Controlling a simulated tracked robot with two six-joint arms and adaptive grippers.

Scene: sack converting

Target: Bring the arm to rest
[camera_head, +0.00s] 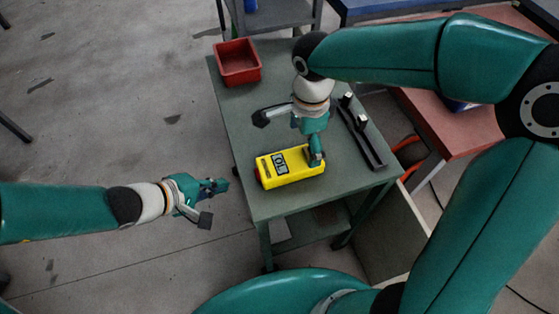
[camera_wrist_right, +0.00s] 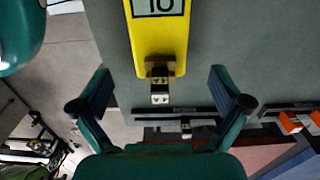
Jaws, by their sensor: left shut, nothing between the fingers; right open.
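A yellow device (camera_head: 287,167) with a grey display lies on the green table (camera_head: 245,112). In the right wrist view the yellow device (camera_wrist_right: 160,45) shows a small dark and white fitting at its near end. My right gripper (camera_head: 316,156) is at the right end of the device in the head view. In the right wrist view my right gripper (camera_wrist_right: 160,84) is open, its fingers apart on either side of that end, with nothing held. My left gripper (camera_head: 222,186) is shut and empty, held out over the floor left of the table.
A red bin (camera_head: 238,63) stands at the table's far left corner. A black rail (camera_head: 361,137) with upright blocks lies along the right side. A red-topped table (camera_head: 455,135) stands to the right. Open floor (camera_head: 120,100) lies to the left.

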